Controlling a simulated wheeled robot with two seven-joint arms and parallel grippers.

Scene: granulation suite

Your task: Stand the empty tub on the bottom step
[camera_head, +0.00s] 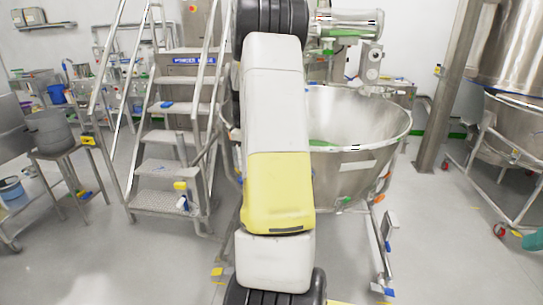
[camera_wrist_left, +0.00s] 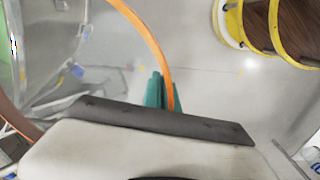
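The metal step stand (camera_head: 172,168) is left of centre in the head view. Its bottom step (camera_head: 160,201) is a bare-looking tread near the floor, with a small yellow and blue item by its right end. A round grey tub (camera_head: 48,130) is on a small stand at the left; I cannot tell whether it is the task's tub or empty. In the left wrist view, a dark bar and pale housing of mine fill the bottom. Teal pieces (camera_wrist_left: 158,90) rise behind the bar where an orange curved band (camera_wrist_left: 150,40) ends.
My white and yellow arm link blocks the middle of the head view. A wide steel bowl (camera_head: 365,150) on a wheeled frame stands behind it. A blue bucket (camera_head: 12,188) is at far left. A yellow-banded brown object (camera_wrist_left: 275,25) shows in the wrist view. Front floor is mostly open.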

